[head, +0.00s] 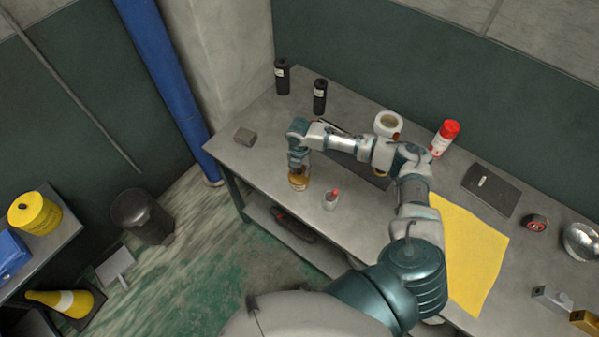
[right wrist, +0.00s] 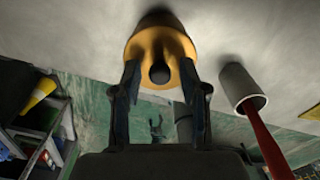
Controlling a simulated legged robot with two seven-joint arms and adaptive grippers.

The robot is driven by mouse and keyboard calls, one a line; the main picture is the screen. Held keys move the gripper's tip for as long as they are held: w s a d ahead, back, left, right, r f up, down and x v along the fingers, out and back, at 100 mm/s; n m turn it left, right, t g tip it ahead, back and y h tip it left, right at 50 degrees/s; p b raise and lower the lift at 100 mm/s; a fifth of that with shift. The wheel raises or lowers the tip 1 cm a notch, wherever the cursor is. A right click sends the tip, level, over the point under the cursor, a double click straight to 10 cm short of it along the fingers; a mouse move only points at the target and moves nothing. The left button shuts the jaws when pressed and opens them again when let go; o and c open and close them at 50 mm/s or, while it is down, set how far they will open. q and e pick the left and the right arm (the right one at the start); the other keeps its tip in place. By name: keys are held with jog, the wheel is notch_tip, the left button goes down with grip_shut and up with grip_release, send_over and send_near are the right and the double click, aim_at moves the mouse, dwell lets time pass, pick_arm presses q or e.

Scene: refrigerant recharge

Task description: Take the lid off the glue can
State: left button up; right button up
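The glue can (head: 299,180) is amber and stands on the workbench near its front left edge. In the right wrist view the can (right wrist: 160,43) shows an orange top with a round dark knob (right wrist: 159,75). My right gripper (head: 298,160) is directly over the can and hides part of its top in the head view. In the right wrist view its two fingers (right wrist: 160,72) are apart, one on each side of the knob, with gaps between them and the knob. The fingertips overlap the orange rim; contact is unclear. My left gripper is not identifiable in either view.
A small cup (head: 330,200) with a red-handled tool (right wrist: 262,130) stands right of the can. A grey block (head: 245,137), black bottles (head: 319,97), a tape roll (head: 388,124), a red-capped canister (head: 444,138) and a yellow sheet (head: 470,250) also occupy the bench (head: 262,170).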

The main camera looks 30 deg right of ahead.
jog(key=shift+d, duration=0.1)
grip_shut()
